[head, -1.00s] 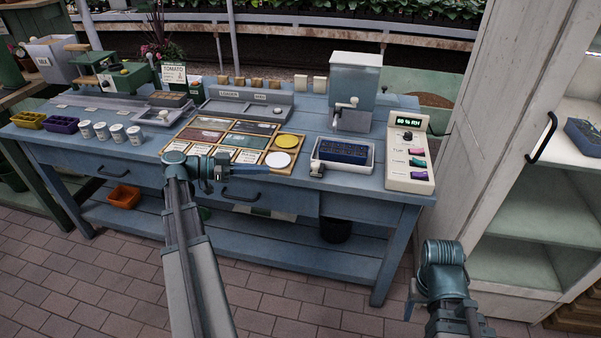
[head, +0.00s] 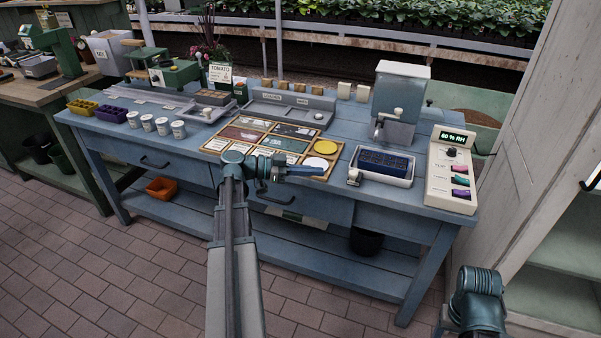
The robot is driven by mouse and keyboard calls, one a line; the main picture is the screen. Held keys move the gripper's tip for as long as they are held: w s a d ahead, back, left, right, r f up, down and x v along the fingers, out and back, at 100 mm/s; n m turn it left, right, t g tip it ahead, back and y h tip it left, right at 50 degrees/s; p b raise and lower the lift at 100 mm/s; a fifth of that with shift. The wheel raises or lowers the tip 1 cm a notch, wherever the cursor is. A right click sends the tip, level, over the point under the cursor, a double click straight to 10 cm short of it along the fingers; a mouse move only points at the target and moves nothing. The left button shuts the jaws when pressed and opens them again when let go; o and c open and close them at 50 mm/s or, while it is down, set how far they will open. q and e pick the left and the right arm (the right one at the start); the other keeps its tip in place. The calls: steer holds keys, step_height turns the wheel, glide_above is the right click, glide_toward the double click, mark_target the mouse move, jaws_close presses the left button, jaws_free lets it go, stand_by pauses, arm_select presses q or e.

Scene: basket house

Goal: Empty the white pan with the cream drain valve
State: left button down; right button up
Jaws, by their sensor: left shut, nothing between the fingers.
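The white pan (head: 402,182) sits on the right part of the blue workbench. A dark blue cell tray (head: 384,161) lies in it. The cream drain valve (head: 353,177) is at the pan's left front corner. Whether liquid is in the pan I cannot tell. My left gripper (head: 312,170) is shut and empty, left of the valve and apart from it in the picture, over the bench's front edge. My right arm's wrist (head: 478,292) shows at the lower right; its fingers are mostly out of the frame.
A grey hopper (head: 400,95) stands behind the pan. A cream control box (head: 452,170) reading 60 % RH stands to its right. A compartment tray (head: 270,142) with a yellow and a white disc lies to its left. A black bucket (head: 366,242) is on the lower shelf.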

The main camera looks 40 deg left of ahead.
mark_target(354, 174)
arm_select(q)
steer(key=x, duration=0.7)
steer(key=shift+b, duration=0.45)
steer(key=shift+w+d, duration=0.1)
steer(key=shift+d, duration=0.05)
